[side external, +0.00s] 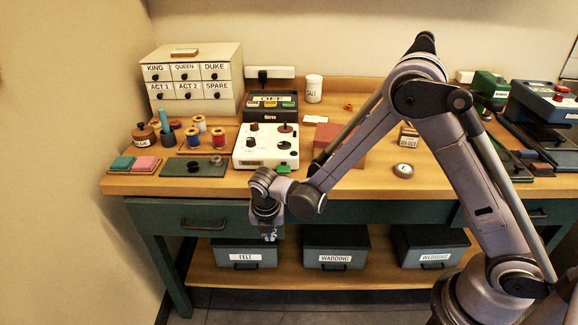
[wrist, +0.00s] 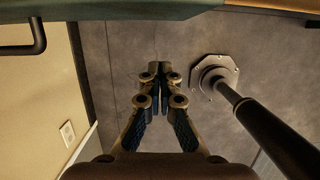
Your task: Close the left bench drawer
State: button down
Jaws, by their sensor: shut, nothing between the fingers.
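The left bench drawer (side external: 160,217) has a dark green front and a dark bar handle (side external: 204,223). It sits under the left end of the worktop. Its front appears to stand a little forward of the bench frame, but I cannot tell how far. My gripper (side external: 270,237) points down in front of the drawer's right end and hides part of it. In the wrist view my gripper (wrist: 160,68) is shut and empty. The green drawer front (wrist: 140,9) runs along the top edge there, with the handle (wrist: 28,48) at upper left. I cannot tell whether gripper and drawer touch.
The wooden worktop (side external: 345,186) above holds a white control box (side external: 266,158), a green mat (side external: 180,170) and a labelled drawer cabinet (side external: 225,60). Bins labelled FELT (side external: 232,249) and WADDING (side external: 336,241) stand on the lower shelf (side external: 290,276). The floor in front is clear.

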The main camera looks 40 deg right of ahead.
jog(key=shift+w+d+f, duration=0.3)
jog(key=shift+w+d, duration=0.45)
jog(key=shift+w, duration=0.05)
jog(key=shift+w+d+f, duration=0.3)
jog(key=shift+w+d, duration=0.45)
